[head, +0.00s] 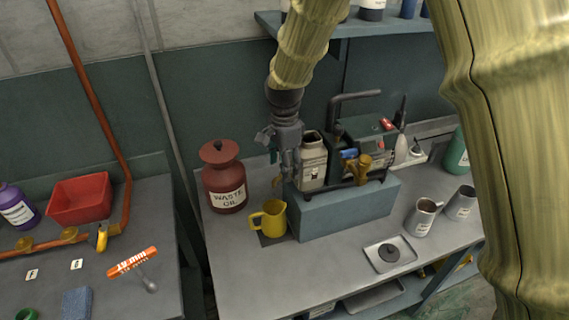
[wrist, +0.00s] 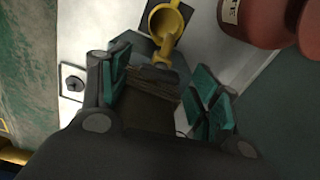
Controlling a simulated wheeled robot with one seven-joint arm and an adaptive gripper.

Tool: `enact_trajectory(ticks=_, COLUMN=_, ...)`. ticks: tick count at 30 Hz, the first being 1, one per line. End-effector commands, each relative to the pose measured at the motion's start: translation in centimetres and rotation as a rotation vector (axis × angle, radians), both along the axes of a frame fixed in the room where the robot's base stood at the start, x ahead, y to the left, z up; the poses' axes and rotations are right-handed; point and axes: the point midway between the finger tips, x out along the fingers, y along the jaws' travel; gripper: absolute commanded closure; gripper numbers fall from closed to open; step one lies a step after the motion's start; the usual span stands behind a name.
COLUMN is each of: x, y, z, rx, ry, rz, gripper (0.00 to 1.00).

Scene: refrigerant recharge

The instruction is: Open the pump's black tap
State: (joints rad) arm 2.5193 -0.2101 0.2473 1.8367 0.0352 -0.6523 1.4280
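The pump unit (head: 368,135), with a dark green top, a black bent pipe and a brass fitting (head: 364,163), sits on a blue-grey block (head: 345,208). A labelled grey can (head: 312,165) stands at its left. My gripper (head: 280,158) points down just left of the can. In the wrist view my gripper (wrist: 163,85) has its teal finger pads wide apart. A dark brown part (wrist: 150,100) shows between them; I cannot tell what it is or whether the pads touch it. I cannot pick out the black tap for certain; my gripper may hide it.
A yellow jug (head: 270,219) stands left of the block, close under my gripper. A red waste oil can (head: 224,180) is behind it. Metal cups (head: 423,216) and a tray (head: 390,254) are at the right. The bench front is clear.

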Motion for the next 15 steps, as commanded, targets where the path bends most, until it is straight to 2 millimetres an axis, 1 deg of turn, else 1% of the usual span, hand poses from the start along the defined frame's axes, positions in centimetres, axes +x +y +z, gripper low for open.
enact_trajectory(ticks=5, x=0.0, y=0.0, z=0.0, rx=0.0, ry=0.0, rz=0.0, gripper=0.38)
enact_trajectory(ticks=8, x=0.0, y=0.0, z=0.5, rx=0.0, ry=0.0, rz=-0.001, gripper=0.38)
enact_trajectory(ticks=11, x=0.0, y=0.0, z=1.5, rx=0.0, ry=-0.001, rz=-0.001, gripper=0.38)
enact_trajectory(ticks=15, x=0.1, y=0.0, z=3.9, rx=-0.001, ry=-0.004, rz=0.0, gripper=0.38)
